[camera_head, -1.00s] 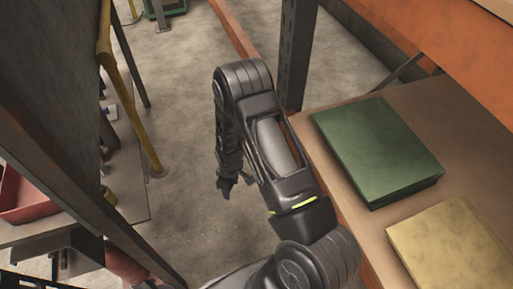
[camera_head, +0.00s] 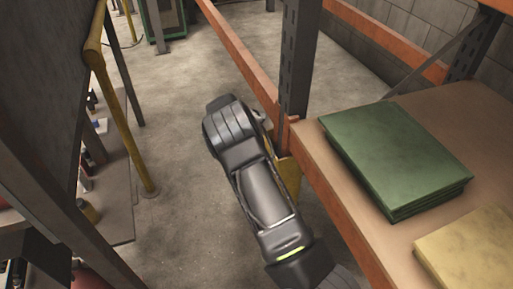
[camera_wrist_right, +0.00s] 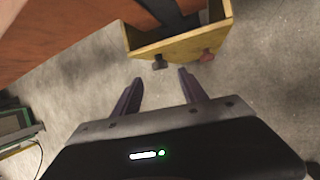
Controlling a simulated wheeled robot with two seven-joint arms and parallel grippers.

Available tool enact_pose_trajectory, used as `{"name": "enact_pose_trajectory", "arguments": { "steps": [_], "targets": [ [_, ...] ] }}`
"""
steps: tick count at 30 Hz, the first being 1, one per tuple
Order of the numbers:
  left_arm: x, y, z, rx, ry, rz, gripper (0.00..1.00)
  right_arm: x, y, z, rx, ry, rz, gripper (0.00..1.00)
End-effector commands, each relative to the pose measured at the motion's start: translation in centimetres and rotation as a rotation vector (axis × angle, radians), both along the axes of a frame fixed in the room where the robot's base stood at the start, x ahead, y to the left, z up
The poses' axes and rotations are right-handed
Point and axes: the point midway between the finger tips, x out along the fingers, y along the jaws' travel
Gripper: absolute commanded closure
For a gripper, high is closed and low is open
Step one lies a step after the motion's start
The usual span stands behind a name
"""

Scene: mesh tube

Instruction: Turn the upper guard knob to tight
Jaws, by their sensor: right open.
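A yellow guard (camera_wrist_right: 180,45) shows at the top of the right wrist view, around the foot of a dark upright. Two small knobs stick out from its near side: a dark knob (camera_wrist_right: 159,62) and a reddish knob (camera_wrist_right: 207,55). I cannot tell which is the upper one. My right gripper (camera_wrist_right: 160,76) is open and empty, its fingertips just short of the dark knob in the picture, apart from it. In the head view part of the yellow guard (camera_head: 290,174) shows beside my right arm, which hides the knobs and the gripper. My left gripper is not in view.
An orange shelf beam (camera_head: 335,205) and a dark upright (camera_head: 297,60) stand close to my right arm. Green boards (camera_head: 390,150) and a yellowish board (camera_head: 470,250) lie on the shelf. A yellow rail (camera_head: 120,110) stands at left. The floor between is clear.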

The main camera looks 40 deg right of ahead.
Motion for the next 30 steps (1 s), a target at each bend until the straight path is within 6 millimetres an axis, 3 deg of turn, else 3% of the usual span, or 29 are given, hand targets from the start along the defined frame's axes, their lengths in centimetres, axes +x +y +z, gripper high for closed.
{"name": "enact_pose_trajectory", "arguments": {
  "steps": [13, 25, 30],
  "targets": [
    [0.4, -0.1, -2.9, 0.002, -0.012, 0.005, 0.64, 0.8, -2.9, -5.8, -0.001, 0.0, -0.001, 0.5],
    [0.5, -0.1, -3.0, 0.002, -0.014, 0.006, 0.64, 1.0, -3.3, -6.4, 0.001, -0.001, -0.001, 0.5],
    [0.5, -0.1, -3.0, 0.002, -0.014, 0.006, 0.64, 1.0, -3.3, -6.4, 0.001, -0.001, -0.001, 0.63]
  ]
}}
